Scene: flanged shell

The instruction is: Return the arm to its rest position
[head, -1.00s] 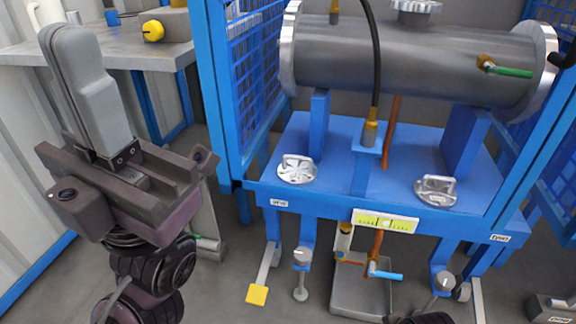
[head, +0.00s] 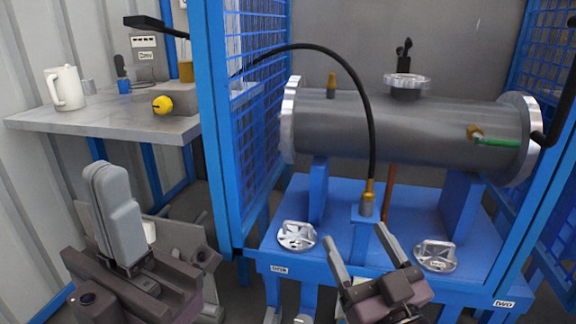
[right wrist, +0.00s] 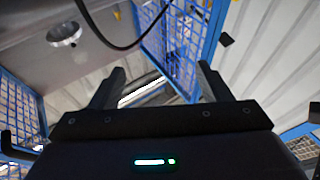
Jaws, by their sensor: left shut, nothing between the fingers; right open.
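My left gripper (head: 112,215) is at the lower left of the head view, its fingers together and pointing up, with nothing between them. My right gripper (head: 362,250) is at the bottom centre of the head view, in front of the blue stand. Its two fingers are spread apart and empty; they also show in the right wrist view (right wrist: 158,85). The grey flanged shell (head: 400,128) lies level on its blue saddles behind and above the right gripper. The blue stand (head: 410,225) carries two round metal pieces, one left (head: 297,236) and one right (head: 436,256) of the right gripper.
A blue post (head: 213,130) and mesh panel (head: 262,90) stand between the left gripper and the shell. A black hose (head: 368,110) arches to a brass fitting on the stand. A grey bench (head: 110,120) with a white jug (head: 64,88) and yellow knob (head: 162,105) is at the left.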

